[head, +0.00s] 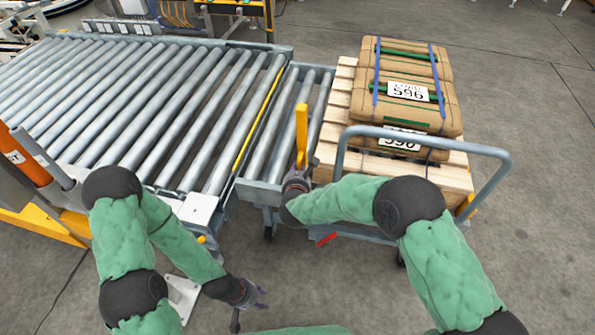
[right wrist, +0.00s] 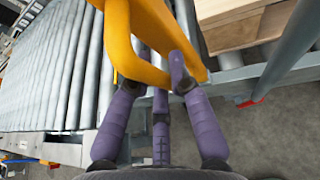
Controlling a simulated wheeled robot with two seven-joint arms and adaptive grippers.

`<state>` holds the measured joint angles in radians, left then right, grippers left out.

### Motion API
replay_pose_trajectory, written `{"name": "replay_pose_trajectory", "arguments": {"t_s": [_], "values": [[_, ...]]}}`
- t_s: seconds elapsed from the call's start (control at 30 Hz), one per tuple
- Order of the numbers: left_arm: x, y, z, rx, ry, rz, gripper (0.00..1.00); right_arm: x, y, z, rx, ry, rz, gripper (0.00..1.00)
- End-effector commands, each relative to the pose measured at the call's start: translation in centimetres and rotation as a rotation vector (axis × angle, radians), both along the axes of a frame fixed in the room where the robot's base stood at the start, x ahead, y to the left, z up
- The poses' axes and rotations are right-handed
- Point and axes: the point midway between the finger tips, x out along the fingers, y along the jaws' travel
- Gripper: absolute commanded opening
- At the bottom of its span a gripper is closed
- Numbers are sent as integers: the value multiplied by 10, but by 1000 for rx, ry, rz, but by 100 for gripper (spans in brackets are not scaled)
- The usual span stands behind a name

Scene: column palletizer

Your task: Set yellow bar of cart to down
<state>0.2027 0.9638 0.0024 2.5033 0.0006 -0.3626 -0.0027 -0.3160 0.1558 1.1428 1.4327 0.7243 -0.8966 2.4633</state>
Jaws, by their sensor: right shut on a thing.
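The yellow bar (head: 301,130) of the cart stands upright at the cart's front left corner, beside its rollers. My right gripper (head: 296,176) is at the lower end of the bar. In the right wrist view the purple fingers of this gripper (right wrist: 160,80) are closed around the yellow bar (right wrist: 118,35), which shows as a bent loop. The cart has a grey tubular handle (head: 425,138) at its front right. My left gripper (head: 254,303) hangs low over the floor, away from the cart, with its fingers spread and nothing between them.
A wooden pallet (head: 338,112) with strapped brown sacks (head: 440,82) rests on the cart. A wide roller conveyor (head: 150,90) adjoins the cart on the left. A small red pedal (head: 326,239) sticks out below the cart. The floor (head: 530,130) to the right is clear.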

Motion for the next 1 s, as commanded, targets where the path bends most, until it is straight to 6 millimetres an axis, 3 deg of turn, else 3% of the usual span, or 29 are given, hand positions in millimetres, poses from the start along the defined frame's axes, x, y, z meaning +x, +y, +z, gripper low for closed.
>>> {"name": "replay_pose_trajectory", "arguments": {"t_s": [0.43, 1.0], "values": [[0, 0, 37, 0, 0, 0, 40, 32, -11, 15, 56, 163, -3, 0], [0, 0, 99, 0, 0, 0, 40, 65, -21, 19, 111, 340, -2, 0]]}}
